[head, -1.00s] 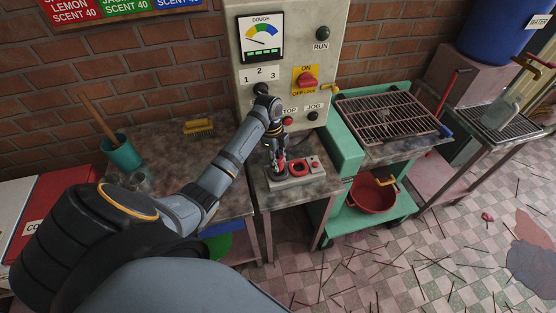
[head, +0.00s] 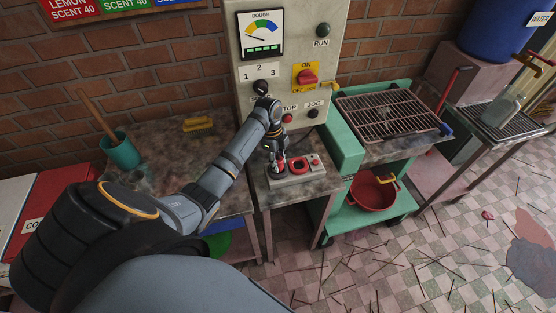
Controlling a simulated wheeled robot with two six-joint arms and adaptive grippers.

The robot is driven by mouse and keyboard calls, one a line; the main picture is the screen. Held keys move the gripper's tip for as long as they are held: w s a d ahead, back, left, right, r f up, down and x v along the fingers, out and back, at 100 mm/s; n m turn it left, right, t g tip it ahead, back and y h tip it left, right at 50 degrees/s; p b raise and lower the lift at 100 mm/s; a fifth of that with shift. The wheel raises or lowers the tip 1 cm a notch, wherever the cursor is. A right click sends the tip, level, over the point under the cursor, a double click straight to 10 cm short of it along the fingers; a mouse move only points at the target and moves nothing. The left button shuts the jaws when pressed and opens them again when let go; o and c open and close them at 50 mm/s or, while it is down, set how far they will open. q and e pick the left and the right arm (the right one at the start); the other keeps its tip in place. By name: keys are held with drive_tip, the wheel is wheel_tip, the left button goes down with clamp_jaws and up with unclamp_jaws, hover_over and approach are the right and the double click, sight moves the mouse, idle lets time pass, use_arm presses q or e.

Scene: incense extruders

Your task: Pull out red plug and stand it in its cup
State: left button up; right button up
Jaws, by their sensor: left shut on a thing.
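My left gripper (head: 280,161) points down over the left part of a small grey block (head: 290,180) on the metal table in front of the control panel. It is shut on the red plug (head: 279,169). Only a little red shows around the fingertips, and the fingers hide the rest. I cannot tell whether the plug is still seated in the block. A red ring-shaped holder (head: 301,164) is on the block just right of the fingers, apart from them. I cannot tell whether it is the plug's cup. My right gripper is not in view.
The control panel (head: 290,75) with knobs and a gauge stands directly behind. A green cart with a wire rack (head: 388,112) is close on the right, with a red basin (head: 373,192) below. A teal cup (head: 121,152) and a yellow brush (head: 197,124) sit on the left table.

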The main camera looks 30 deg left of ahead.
sight(277, 158)
use_arm(q)
drive_tip(key=shift+f, duration=0.45)
drive_tip(key=o, duration=1.2)
drive_tip(key=shift+o, duration=0.2)
drive_tip(key=r, duration=0.5)
drive_tip(key=a+r, duration=0.1)
drive_tip(key=r, duration=0.1)
drive_tip(key=shift+r, duration=0.2)
